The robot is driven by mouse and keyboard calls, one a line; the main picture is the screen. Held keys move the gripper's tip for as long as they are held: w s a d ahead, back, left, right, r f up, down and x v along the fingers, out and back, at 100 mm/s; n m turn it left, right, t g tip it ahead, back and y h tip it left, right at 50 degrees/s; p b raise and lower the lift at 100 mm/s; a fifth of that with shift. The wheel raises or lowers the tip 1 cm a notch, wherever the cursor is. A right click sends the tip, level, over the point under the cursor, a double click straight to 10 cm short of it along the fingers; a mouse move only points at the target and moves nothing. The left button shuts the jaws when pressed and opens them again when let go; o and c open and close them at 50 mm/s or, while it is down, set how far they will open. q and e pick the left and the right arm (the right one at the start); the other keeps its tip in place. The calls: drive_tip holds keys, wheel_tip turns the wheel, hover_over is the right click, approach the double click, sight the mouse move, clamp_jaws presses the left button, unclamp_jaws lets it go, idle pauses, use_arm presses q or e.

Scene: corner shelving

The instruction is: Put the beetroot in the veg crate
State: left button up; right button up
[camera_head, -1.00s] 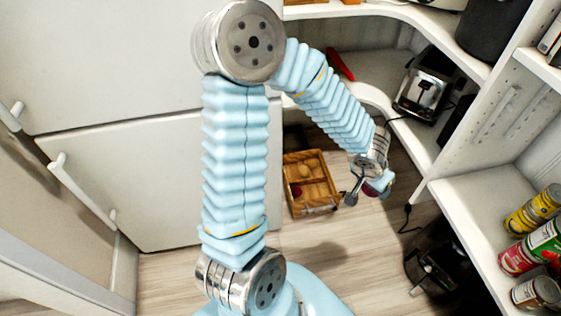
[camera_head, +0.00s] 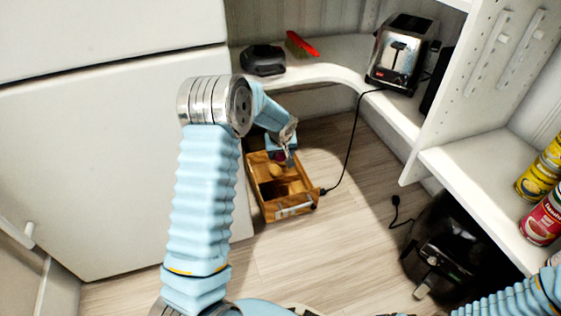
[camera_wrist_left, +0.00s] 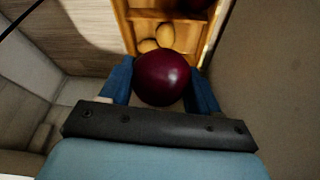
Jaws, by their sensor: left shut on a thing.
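The beetroot (camera_wrist_left: 163,78), a dark purple-red ball, is between the blue fingers of my left gripper (camera_wrist_left: 160,88) in the left wrist view. In the head view, my left gripper (camera_head: 282,147) is over the back part of the veg crate, with a little of the beetroot (camera_head: 278,156) showing below it. The wooden veg crate (camera_head: 256,191) stands on the floor and has compartments. Its wooden edge (camera_wrist_left: 126,27) also shows beyond the beetroot in the left wrist view. Yellowish potatoes (camera_wrist_left: 165,35) lie in one compartment, and a dark reddish thing (camera_wrist_left: 193,5) shows in another. My right gripper is out of view.
A white cabinet (camera_head: 120,160) stands close left of the crate. A corner shelf (camera_head: 330,72) behind carries a toaster (camera_head: 397,52), a dark object (camera_head: 263,60) and a red-handled thing (camera_head: 301,44). A black appliance (camera_head: 450,240) and cans (camera_head: 543,220) are at right. Floor right of the crate is mostly clear.

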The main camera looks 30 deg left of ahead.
use_arm(q)
wheel_tip(320, 180, down, 6)
drive_tip(key=b, duration=0.3)
drive_tip(key=o, duration=1.2)
drive_tip(key=p+v, duration=0.2)
drive_tip(key=v, duration=1.1)
drive_tip(key=shift+d+r+p, duration=0.15)
drive_tip(key=shift+r+p, duration=0.15)
drive_tip(key=shift+r, duration=0.1)
